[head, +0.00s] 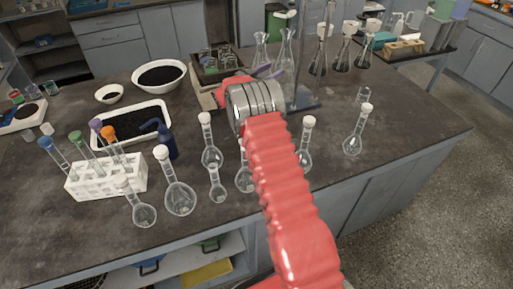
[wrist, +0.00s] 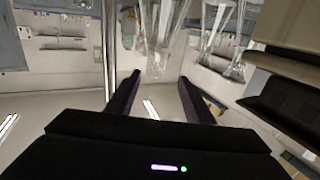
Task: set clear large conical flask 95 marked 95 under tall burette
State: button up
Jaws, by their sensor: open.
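Two clear conical flasks stand at the back of the bench in the head view, a taller one (head: 285,58) and one to its left (head: 260,48). I cannot read any number, so I cannot tell which is 95. My gripper (head: 267,70) is open, close in front of them. In the wrist view my gripper (wrist: 160,77) has its fingers apart with nothing clearly between them, and clear glassware (wrist: 160,40) shows just past the fingertips. A thin upright burette or rod (head: 327,38) stands right of the flasks above a dark base plate (head: 305,103); its lower part is hard to make out.
Stoppered volumetric flasks (head: 179,197) stand along the front, beside a white tube rack (head: 105,180). Several flasks with dark contents (head: 342,60) stand at the back right. A box of small glassware (head: 207,72) sits left of my gripper. The bench's right end is mostly clear.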

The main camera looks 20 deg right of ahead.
jog(key=w+a+r+n+t+y, duration=0.1)
jog(key=a+r+n+t+y, duration=0.25)
jog(key=a+r, duration=0.35)
jog(key=w+a+r+n+t+y, duration=0.2)
jog(key=a+r+t+y, duration=0.25)
jog(key=r, duration=0.45)
jog(key=s+a+r+n+y, duration=0.6)
jog(key=s+a, duration=0.4)
jog(key=a, duration=0.3)
jog(key=s+a+f+n+g+y, duration=0.15)
jog(key=s+a, duration=0.25)
jog(key=s, duration=0.7)
jog(key=s+a+f+g+y, duration=0.1)
jog(key=s+a+g+y, duration=0.3)
jog(key=s, duration=0.6)
jog(key=s+f+g+h, duration=0.1)
jog(key=s+f, duration=0.2)
jog(key=s, duration=0.4)
jog(key=s+f+g, duration=0.1)
jog(key=s+f, duration=0.2)
jog(key=s, duration=0.5)
jog(key=s+f+n+g+h, duration=0.1)
jog(key=s+f, duration=0.2)
jog(key=s, duration=0.5)
jog(key=shift+s+d+f+h, duration=0.25)
jog(key=shift+d+h, duration=0.1)
